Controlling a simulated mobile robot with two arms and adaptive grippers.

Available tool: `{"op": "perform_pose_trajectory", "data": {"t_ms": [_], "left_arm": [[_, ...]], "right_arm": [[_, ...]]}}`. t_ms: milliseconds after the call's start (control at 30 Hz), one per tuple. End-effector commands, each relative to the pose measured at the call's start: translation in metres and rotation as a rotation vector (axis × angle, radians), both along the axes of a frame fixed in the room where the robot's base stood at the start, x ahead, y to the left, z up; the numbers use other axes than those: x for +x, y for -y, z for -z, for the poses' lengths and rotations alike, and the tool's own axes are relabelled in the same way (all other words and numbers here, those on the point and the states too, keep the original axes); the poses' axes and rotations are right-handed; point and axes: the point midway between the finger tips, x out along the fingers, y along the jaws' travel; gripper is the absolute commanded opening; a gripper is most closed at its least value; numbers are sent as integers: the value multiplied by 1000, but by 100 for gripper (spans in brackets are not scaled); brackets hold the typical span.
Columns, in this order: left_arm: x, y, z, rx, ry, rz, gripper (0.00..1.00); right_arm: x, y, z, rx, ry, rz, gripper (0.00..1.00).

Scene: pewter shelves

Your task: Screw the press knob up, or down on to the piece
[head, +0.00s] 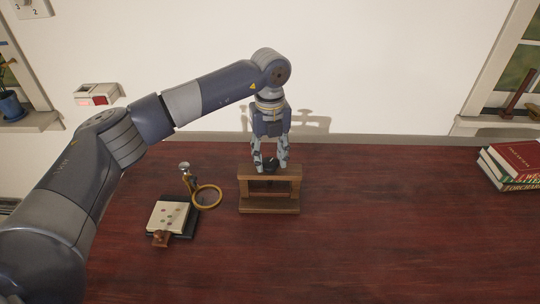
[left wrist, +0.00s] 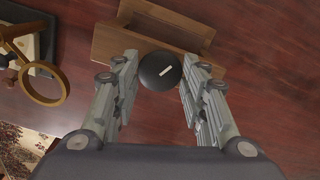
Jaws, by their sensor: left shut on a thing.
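The wooden press (head: 269,209) stands on the dark red table, a frame with a top beam, two posts and a base. Its round black knob (head: 271,161) sits above the top beam. My left gripper (head: 270,168) points down from above with its fingers shut on the knob. In the left wrist view the knob (left wrist: 158,71), with a short white mark on top, lies between the two fingers, and the press beam (left wrist: 115,44) shows behind it. Whether a piece lies inside the press I cannot tell. My right gripper is not in view.
Left of the press, a magnifier with a brass ring (head: 208,196) stands beside a dark board bearing a pale spotted plate (head: 167,217). Several books (head: 512,163) are stacked at the far right. The table between press and books is clear.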

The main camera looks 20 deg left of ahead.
Motion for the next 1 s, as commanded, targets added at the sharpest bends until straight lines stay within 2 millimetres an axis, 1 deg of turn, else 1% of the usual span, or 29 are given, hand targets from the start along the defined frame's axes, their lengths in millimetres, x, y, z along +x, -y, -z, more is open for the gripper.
{"op": "perform_pose_trajectory", "data": {"t_ms": [200,500,700,1000], "left_arm": [[0,0,-1,0,1,-195,16],[1,0,-1,0,2,-401,16],[1,0,-1,0,2,-481,16],[1,-1,-1,0,2,-521,16]], "right_arm": [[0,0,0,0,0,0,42],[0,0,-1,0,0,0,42],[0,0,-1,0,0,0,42],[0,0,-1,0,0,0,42]]}}
